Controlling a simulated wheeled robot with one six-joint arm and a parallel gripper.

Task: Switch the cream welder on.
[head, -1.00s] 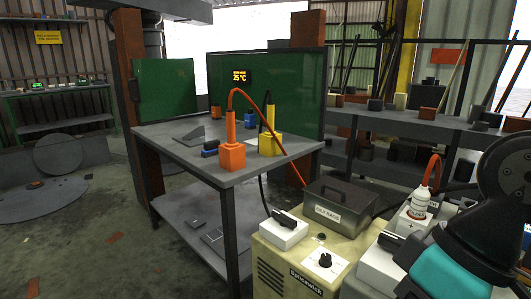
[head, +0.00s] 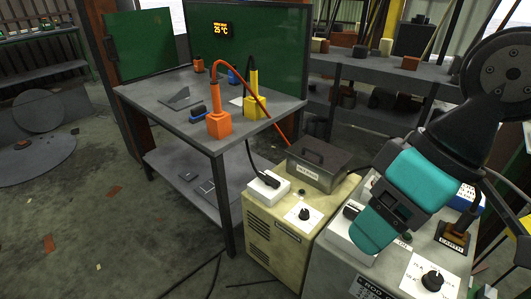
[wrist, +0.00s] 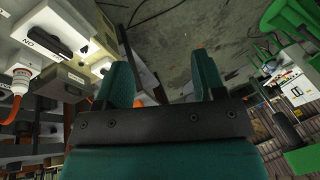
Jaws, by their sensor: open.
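The cream welder (head: 272,240) stands on the floor right of the workbench. On its top are a white switch box (head: 264,190) with a black lever and a white plate with a black dial (head: 304,214). I cannot tell from the lever whether it is on. My gripper (head: 382,222) has teal fingers. It hangs right of the cream welder, over the grey machine beside it, touching nothing that I can make out. In the wrist view the two fingers (wrist: 162,85) are apart with nothing between them.
The grey machine (head: 325,275) has its own levered switch box (head: 340,232), partly behind my gripper, and a dial (head: 432,281). A dark handled box (head: 318,165) sits on the cream welder's back. The workbench (head: 150,97) holds orange and yellow blocks with cables. Floor is open at left.

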